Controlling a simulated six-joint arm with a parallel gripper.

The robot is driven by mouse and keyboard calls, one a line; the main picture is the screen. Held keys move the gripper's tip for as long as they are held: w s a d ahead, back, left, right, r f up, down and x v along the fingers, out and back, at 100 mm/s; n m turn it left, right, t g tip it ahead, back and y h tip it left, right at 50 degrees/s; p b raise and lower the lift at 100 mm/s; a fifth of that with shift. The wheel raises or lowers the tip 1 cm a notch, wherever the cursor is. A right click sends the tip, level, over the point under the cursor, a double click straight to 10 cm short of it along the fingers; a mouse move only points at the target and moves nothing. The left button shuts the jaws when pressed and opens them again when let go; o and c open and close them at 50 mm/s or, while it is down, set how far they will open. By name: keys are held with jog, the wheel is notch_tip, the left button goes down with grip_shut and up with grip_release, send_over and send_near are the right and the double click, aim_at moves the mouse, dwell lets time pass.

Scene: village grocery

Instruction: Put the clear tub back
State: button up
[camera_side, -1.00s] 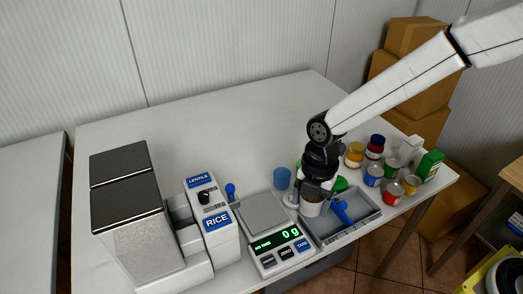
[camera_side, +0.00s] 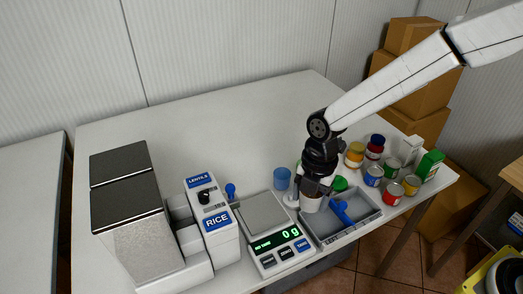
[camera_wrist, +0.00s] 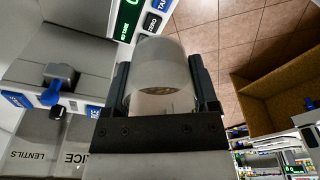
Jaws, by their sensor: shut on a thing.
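The clear tub (camera_wrist: 165,65) is held between the two fingers of my gripper (camera_wrist: 163,92) in the wrist view. It looks pale and see-through, with some brownish content or shading inside near the gripper. In the side view, my gripper (camera_side: 315,189) is shut on the tub (camera_side: 311,205) at the left end of the grey tray (camera_side: 345,235). I cannot tell whether the tub touches the tray. My gripper hides the tub's upper part in the side view.
A scale (camera_side: 281,244) reading 0 g stands left of the tray, its plate empty. A blue scoop (camera_side: 343,213) lies in the tray. Several jars and cans crowd the right. The lentils and rice dispenser (camera_side: 213,222) is left. The table's back is clear.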

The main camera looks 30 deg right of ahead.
jog(key=w+d+f+m, duration=0.3)
jog(key=w+d+f, duration=0.1)
jog(key=w+d, duration=0.6)
jog(key=w+d+f+m, duration=0.3)
jog(key=w+d+f, duration=0.2)
jog(key=w+d, duration=0.6)
jog(key=shift+d+t, duration=0.4)
jog(key=shift+d, duration=0.05)
jog(key=shift+f, duration=0.15)
jog(key=shift+f, duration=3.4)
jog(key=shift+s+f, duration=0.1)
jog(key=shift+f, duration=0.35)
jog(key=o, duration=1.3)
jog(key=shift+c, duration=0.2)
jog(key=shift+r, duration=0.15)
